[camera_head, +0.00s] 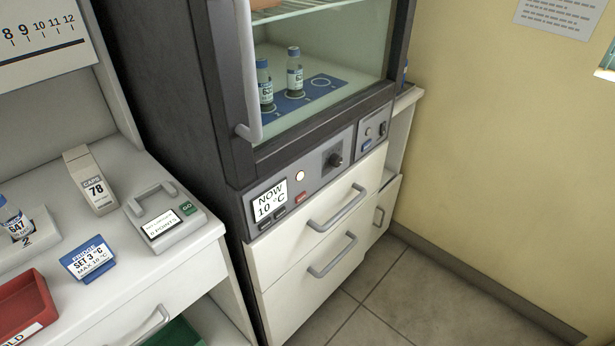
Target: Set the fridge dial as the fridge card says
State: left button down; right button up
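The blue and white fridge card (88,258) stands on the white counter at the lower left. It reads "FRIDGE SET 3 °C", with a smaller line that looks like "MAX 10 °C". The dark fridge (222,165) stands right of the counter. The display (269,201) on its lower front panel reads "NOW 10 °C". Neither of my grippers is in view.
The fridge's glass door has a vertical grey handle (249,80); two vials stand inside on a blue mat (325,86). White drawers (300,262) lie below the panel. The counter holds a device with a green GO button (186,208), a caps box (92,182) and a red tray (22,305).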

aim_at(336, 160)
jog(key=k+j+u, duration=0.1)
jog(key=u, duration=0.25)
jog(key=k+j+u, duration=0.1)
jog(key=u, duration=0.25)
jog(key=k+j+u, duration=0.1)
jog(key=u, duration=0.25)
jog(key=j, duration=0.1)
